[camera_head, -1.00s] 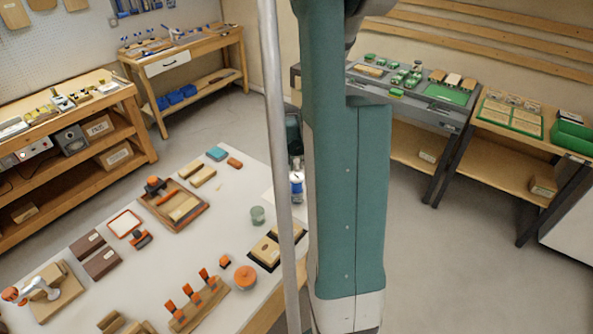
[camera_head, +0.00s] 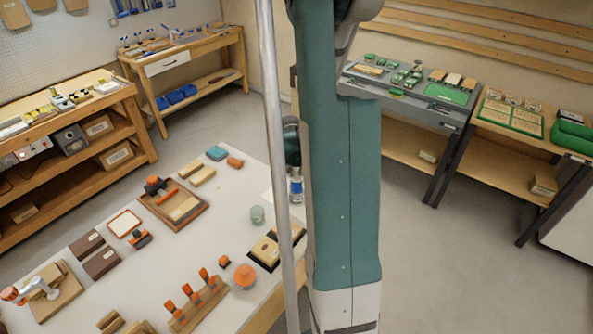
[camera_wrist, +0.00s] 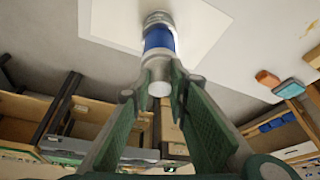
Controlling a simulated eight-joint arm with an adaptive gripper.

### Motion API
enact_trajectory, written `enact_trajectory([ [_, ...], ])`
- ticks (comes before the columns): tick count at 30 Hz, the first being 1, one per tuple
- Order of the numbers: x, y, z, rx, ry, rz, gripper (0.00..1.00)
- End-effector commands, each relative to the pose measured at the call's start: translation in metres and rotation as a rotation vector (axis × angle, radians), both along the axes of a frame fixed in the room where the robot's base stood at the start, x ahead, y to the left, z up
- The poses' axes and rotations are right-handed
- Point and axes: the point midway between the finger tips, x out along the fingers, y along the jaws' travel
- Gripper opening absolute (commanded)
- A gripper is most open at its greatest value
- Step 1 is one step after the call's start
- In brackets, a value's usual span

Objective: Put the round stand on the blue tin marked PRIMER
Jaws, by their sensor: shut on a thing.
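The blue tin (camera_wrist: 158,38) stands on a white sheet in the wrist view, with a silver band at its far end. Its marking cannot be read. In the head view the tin (camera_head: 296,187) shows in part between the pole and my arm. My gripper (camera_wrist: 163,72) has its green fingers closed around a pale grey, round-ended piece, which I take to be the round stand (camera_wrist: 160,88). The stand is in line with the tin at its near end. I cannot tell whether they touch. The fingertips hide part of the stand.
The white sheet (camera_wrist: 105,20) lies on the table near its edge. A greenish jar (camera_head: 257,215), a black-edged tray (camera_head: 263,262) and an orange round piece (camera_head: 245,277) stand nearby. A vertical pole (camera_head: 276,150) blocks part of the head view. Floor lies right of the table.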

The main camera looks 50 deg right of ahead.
Motion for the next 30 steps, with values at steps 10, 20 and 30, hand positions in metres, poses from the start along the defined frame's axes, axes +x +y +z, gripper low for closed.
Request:
enact_trajectory([
  [10,0.000,0.000,0.000,0.000,0.000,0.000,0.32],
  [20,0.000,0.000,0.004,0.000,0.000,0.000,0.32],
  [30,-0.004,0.008,0.025,0.000,0.000,0.000,0.32],
])
